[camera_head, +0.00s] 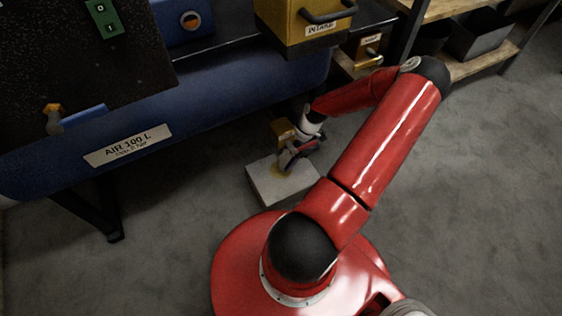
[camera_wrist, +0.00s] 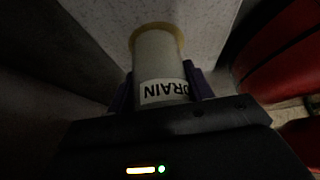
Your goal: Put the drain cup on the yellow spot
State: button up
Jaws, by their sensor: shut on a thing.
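The drain cup (camera_wrist: 157,62) is a pale grey cylinder with a white label reading DRAIN, upside down in the wrist view. My gripper (camera_wrist: 160,85) is shut on it, a dark purple finger on either side. In the head view my gripper (camera_head: 288,157) is low over a pale block (camera_head: 297,183), and the cup is mostly hidden there. The yellow spot (camera_head: 279,171) is on top of that block. In the wrist view the yellow spot (camera_wrist: 139,33) shows as a rim around the cup's far end. I cannot tell whether the cup touches it.
A blue air tank (camera_head: 200,110) stands behind the block, with a dark leg (camera_head: 100,215) at left. A small tan part (camera_head: 282,130) is close behind my gripper. A yellow INTAKE box (camera_head: 305,22) is above. A wooden shelf (camera_head: 485,65) is at back right. The right floor is clear.

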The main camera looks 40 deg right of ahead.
jog(key=shift+w+a, duration=0.2)
jog(key=shift+a, duration=0.75)
jog(key=shift+f+b, duration=0.3)
jog(key=shift+f, duration=0.4)
jog(key=shift+d, duration=0.1)
jog(key=shift+f, duration=0.15)
jog(key=o, duration=1)
jog(key=shift+c, duration=0.2)
